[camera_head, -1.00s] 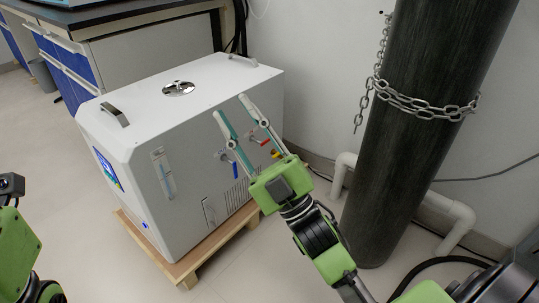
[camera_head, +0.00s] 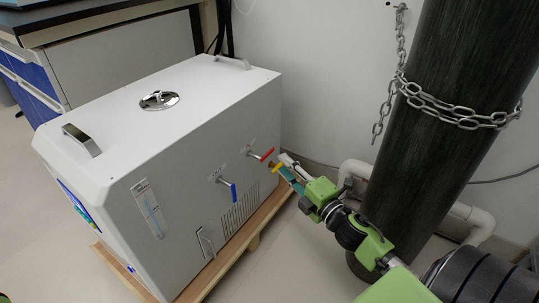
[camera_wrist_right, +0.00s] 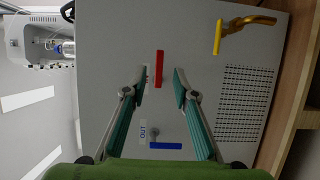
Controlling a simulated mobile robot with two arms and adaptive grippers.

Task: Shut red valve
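The red valve (camera_head: 267,154) is a small lever handle on the side panel of the white distiller box (camera_head: 190,141). In the right wrist view the red handle (camera_wrist_right: 159,68) runs lengthwise, just ahead of and between my fingertips. My right gripper (camera_head: 285,164) is near the panel, to the right of the red valve. I cannot tell the exact gap to the handle. My left gripper is not in view.
A blue valve (camera_head: 229,188) sits left of and below the red one; it also shows in the wrist view (camera_wrist_right: 165,145). A yellow tap (camera_wrist_right: 230,34) is close by. A chained dark cylinder (camera_head: 440,120) and white pipes (camera_head: 475,222) stand right. A wooden pallet (camera_head: 262,221) lies below.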

